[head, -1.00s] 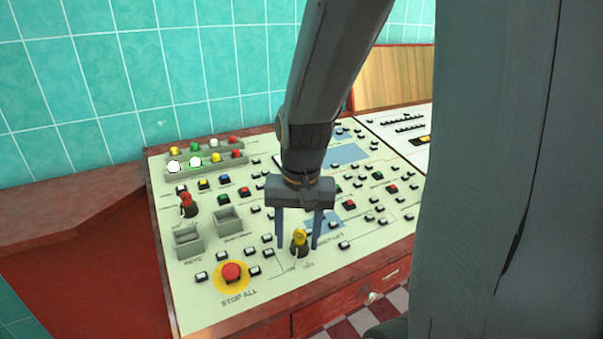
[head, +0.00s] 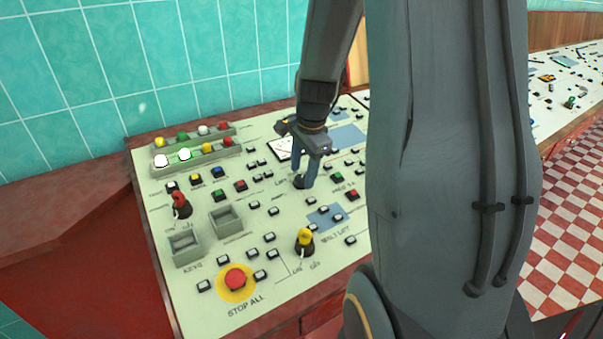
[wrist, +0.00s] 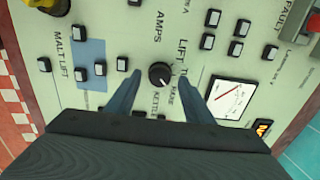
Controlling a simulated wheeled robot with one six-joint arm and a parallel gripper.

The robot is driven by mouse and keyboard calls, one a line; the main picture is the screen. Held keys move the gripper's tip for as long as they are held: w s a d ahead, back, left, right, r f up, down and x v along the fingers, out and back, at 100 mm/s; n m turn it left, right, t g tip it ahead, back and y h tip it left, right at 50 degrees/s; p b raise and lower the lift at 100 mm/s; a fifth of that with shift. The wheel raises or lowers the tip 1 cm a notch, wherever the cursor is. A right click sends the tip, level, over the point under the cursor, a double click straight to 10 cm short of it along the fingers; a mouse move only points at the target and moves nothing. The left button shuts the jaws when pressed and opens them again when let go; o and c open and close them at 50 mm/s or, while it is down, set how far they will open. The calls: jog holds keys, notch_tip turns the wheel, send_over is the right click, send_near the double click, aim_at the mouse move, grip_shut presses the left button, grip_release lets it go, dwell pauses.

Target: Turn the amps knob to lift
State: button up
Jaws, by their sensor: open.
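The amps knob (wrist: 159,74) is a small round black knob with a pale mark on the cream panel. The printed words AMPS, LIFT and KETTLE are near it in the wrist view; I cannot tell surely which label the mark points to. My gripper (wrist: 158,80) is open, its two blue-grey fingers on either side of the knob, with gaps visible. In the head view my gripper (head: 304,181) points down at the panel, and its fingers partly hide the dark knob (head: 298,182).
A needle meter (wrist: 231,98) is beside the knob. Small push buttons surround it. A yellow-topped switch (head: 305,240), a red-topped switch (head: 180,204) and the red STOP ALL button (head: 235,279) stand up from the panel. Tiled wall is behind.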

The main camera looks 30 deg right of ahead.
jog(key=shift+w+f, duration=0.15)
jog(key=shift+f, duration=0.65)
jog(key=shift+c, duration=0.2)
jog(key=c, duration=1)
